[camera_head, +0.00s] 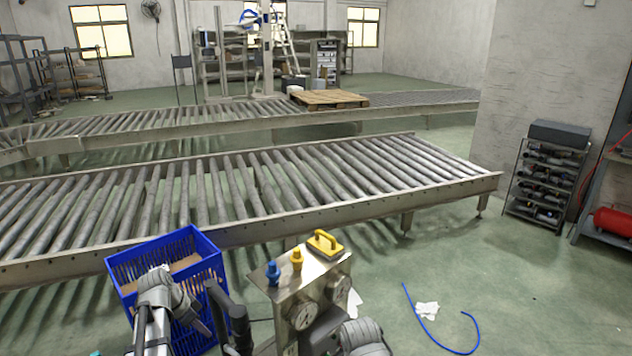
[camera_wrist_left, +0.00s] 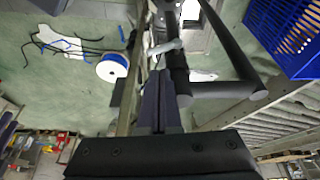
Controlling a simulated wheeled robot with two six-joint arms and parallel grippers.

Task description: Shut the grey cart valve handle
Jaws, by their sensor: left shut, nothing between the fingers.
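The steel cart (camera_head: 318,273) stands at the bottom centre of the head view, with round gauges on its front. A light grey lever (camera_wrist_left: 164,47) shows ahead of my left fingers in the left wrist view. It looks like the valve handle, but I cannot tell how far it is turned. My left gripper (camera_head: 205,328) is left of the cart, beside a black bar handle (camera_head: 232,318). Its fingers (camera_wrist_left: 160,108) are shut and empty, and the bar (camera_wrist_left: 230,93) runs close by on their right. My right arm is at the cart's front; its fingers cannot be made out.
A blue crate (camera_head: 200,245) stands left of the cart and close to my left arm. A yellow handle (camera_head: 324,243) and blue and yellow fittings sit on the cart top. A roller conveyor (camera_head: 250,190) runs behind. A blue hose (camera_head: 430,335) lies on the floor at right.

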